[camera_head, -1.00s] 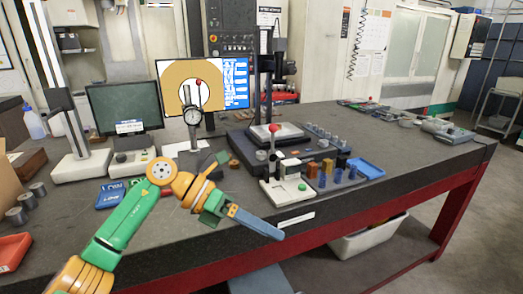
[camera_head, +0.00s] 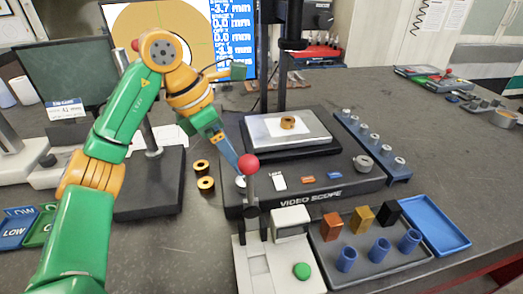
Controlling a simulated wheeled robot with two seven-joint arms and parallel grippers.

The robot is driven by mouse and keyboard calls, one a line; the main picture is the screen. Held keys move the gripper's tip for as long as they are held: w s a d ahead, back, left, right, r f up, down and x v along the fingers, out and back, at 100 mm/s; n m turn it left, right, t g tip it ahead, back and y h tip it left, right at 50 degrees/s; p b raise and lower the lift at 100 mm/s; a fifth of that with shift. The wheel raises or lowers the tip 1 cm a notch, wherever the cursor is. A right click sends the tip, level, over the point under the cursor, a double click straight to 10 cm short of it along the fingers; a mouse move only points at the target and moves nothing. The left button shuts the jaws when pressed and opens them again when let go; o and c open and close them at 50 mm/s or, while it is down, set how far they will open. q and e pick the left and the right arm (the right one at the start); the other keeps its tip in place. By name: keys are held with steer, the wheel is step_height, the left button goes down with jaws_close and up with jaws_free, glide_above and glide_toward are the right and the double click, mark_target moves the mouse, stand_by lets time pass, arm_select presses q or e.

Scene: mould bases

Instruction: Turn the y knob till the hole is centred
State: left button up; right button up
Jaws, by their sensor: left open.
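The video scope (camera_head: 310,198) stands mid-table. A brass-coloured piece (camera_head: 288,122) sits on its pale stage (camera_head: 262,142). One round knob (camera_head: 241,183) is at the left of its base front, partly hidden behind the red-ball lever; another knob (camera_head: 363,163) is at the right. I cannot read which is y. My left gripper (camera_head: 232,160) is open, its blue fingers pointing down near the left knob; I cannot tell whether they touch it. The screen (camera_head: 225,40) shows a pale circle on tan, partly hidden by my arm, with readouts including -3.7 mm. My right gripper is not in view.
A lever with a red ball (camera_head: 249,165) rises in front of the left knob. A grey tray (camera_head: 385,266) holds blue cups and coloured blocks, beside a blue tray (camera_head: 436,225). Two brass rings (camera_head: 205,183) lie left of the scope. The table at right is largely clear.

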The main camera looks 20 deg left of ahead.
mark_target(243, 180)
arm_select(q)
steer(key=f, duration=0.1)
steer(key=s+d+f, duration=0.1)
steer(key=f, duration=0.1)
steer(key=shift+s+d+f+b, duration=0.15)
steer(key=shift+d+f+b, duration=0.15)
steer(key=shift+b, duration=0.1)
steer(key=shift+w+x, duration=0.2)
steer(key=shift+x, duration=1)
steer(key=shift+w+a, duration=0.15)
steer(key=shift+r, duration=0.1)
steer(key=c, duration=0.7)
jaws_close()
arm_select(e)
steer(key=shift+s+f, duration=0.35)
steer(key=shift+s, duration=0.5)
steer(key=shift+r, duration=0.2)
